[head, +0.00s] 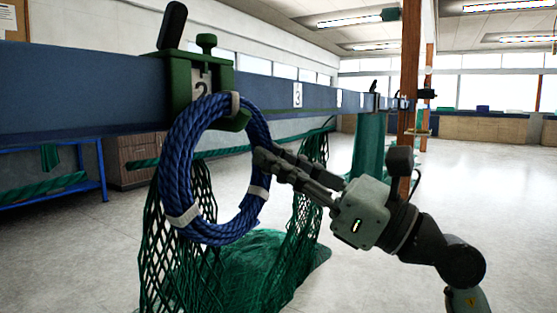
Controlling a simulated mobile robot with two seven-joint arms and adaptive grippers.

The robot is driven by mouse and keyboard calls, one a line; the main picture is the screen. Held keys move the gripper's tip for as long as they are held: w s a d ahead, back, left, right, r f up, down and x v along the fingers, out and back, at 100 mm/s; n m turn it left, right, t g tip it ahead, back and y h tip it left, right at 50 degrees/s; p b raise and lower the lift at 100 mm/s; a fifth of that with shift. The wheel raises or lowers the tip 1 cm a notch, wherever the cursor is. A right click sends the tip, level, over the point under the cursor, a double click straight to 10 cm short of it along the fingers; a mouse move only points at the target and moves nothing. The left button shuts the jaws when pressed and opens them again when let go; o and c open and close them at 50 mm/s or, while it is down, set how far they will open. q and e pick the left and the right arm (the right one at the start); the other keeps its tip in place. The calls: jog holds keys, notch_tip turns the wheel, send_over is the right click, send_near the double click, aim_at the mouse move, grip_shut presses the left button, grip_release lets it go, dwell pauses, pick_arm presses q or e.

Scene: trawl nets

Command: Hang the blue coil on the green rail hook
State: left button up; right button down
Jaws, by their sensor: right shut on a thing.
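The blue coil (186,213) is a ring of blue rope with several pale bands. It stands upright in front of the green rail hook (179,78), a green clamp-like fitting marked 2 on the blue rail (92,91). The coil's top overlaps the lower part of the fitting; whether it rests on the hook I cannot tell. My right gripper (262,166) is shut on the coil's right side, with its arm coming in from the lower right. My left gripper is not in view.
Green netting (305,205) hangs behind the coil and heaps on the floor below. A blue-framed table (102,170) stands at the left. A wooden post (409,85) rises behind my right arm. The floor at the right is clear.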

jog(key=c, duration=1.4)
grip_release()
